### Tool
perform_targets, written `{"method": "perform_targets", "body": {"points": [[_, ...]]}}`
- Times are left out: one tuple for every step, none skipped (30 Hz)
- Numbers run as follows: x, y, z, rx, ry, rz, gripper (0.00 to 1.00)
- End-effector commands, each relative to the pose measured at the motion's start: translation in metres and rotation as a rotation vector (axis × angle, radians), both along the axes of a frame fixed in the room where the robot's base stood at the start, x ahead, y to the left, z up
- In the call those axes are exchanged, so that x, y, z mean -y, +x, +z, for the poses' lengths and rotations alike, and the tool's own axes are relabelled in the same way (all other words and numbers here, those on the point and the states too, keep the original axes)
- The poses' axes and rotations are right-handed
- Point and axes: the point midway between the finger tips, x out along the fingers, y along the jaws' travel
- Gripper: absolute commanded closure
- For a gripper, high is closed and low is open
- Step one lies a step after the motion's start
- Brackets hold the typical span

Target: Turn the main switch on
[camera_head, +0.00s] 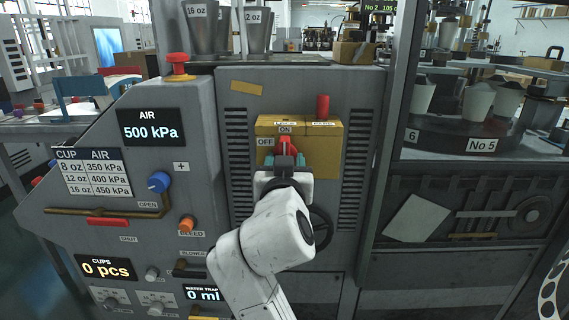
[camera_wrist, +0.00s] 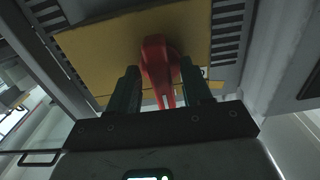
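The main switch is a red handle (camera_head: 284,142) on a yellow panel (camera_head: 325,150), with an ON label above it and an OFF label to its left. My gripper (camera_head: 287,161) is right in front of the handle and hides its lower part in the head view. In the wrist view the red handle (camera_wrist: 161,68) stands between the two dark fingers of my gripper (camera_wrist: 161,88). The fingers are spread, one on each side, with narrow gaps to the handle. I cannot tell for sure which label the handle points to.
A red knob (camera_head: 323,106) stands up on the panel's right part, close to the switch. A dark handwheel (camera_head: 320,228) is below it. An AIR display (camera_head: 151,127) reads 500 kPa, and a blue knob (camera_head: 159,182) is at left. Vent slots flank the panel.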

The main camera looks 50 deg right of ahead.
Motion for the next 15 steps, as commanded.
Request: {"method": "perform_targets", "body": {"points": [[0.000, 0.000, 0.000, 0.000, 0.000, 0.000, 0.51], [0.000, 0.000, 0.000, -0.001, -0.001, 0.000, 0.51], [-0.001, 0.000, 0.000, -0.001, -0.001, 0.000, 0.51], [-0.001, 0.000, 0.000, -0.001, -0.001, 0.000, 0.51], [-0.001, 0.000, 0.000, -0.001, -0.001, 0.001, 0.51], [-0.002, -0.001, 0.000, 0.000, -0.001, 0.001, 0.51], [-0.004, -0.002, 0.000, 0.000, -0.001, 0.002, 0.51], [-0.006, -0.003, 0.000, 0.000, -0.001, 0.003, 0.51], [-0.009, -0.005, 0.000, 0.000, -0.001, 0.004, 0.51], [-0.012, -0.008, 0.000, 0.000, -0.003, 0.004, 0.51], [-0.016, -0.010, 0.000, 0.000, -0.003, 0.004, 0.51], [-0.021, -0.015, 0.000, 0.000, -0.001, 0.004, 0.51], [-0.025, -0.018, -0.001, -0.001, -0.001, 0.005, 0.51], [-0.030, -0.022, 0.000, 0.000, -0.002, 0.005, 0.51], [-0.036, -0.027, 0.000, 0.000, -0.001, 0.004, 0.51]]}}
